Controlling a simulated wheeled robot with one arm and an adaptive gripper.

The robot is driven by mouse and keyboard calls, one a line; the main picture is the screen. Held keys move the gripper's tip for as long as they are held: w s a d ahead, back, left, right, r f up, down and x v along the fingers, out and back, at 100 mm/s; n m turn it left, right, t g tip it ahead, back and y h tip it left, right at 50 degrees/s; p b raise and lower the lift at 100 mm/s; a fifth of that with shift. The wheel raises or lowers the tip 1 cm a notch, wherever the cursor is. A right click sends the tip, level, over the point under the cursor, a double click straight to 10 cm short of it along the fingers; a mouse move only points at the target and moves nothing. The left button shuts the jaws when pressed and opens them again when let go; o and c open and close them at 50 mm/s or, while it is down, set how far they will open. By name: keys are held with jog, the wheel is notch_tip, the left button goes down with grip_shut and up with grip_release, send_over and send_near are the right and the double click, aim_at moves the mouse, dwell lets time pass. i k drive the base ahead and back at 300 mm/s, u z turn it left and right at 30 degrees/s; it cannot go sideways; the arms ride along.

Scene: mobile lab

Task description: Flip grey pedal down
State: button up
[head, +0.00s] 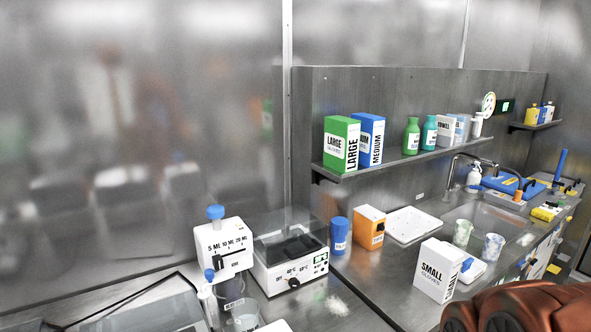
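I cannot make out a grey pedal in the head view. A steel sink (508,222) with a curved tap (452,174) is set in the counter on the right. The front of the counter below the sink shows only as a narrow strip, and the floor is mostly out of frame. A brown-orange part, probably my arm, fills the bottom right corner and hides what lies behind it. My gripper's fingers are not in view.
A SMALL gloves box (436,271) stands at the counter's front, by two cups (492,247). A white dispenser (226,247) and a heater unit (290,263) stand left. A shelf (400,158) holds boxes and bottles. A little floor shows at far right.

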aim_at(563, 257)
jog(key=z, duration=2)
jog(key=i, duration=1.35)
jog(key=z, duration=0.4)
jog(key=i, duration=3.55)
jog(key=u, duration=1.35)
jog(key=i, duration=1.45)
jog(key=u, duration=1)
jog(key=i, duration=0.2)
jog(key=u, duration=0.1)
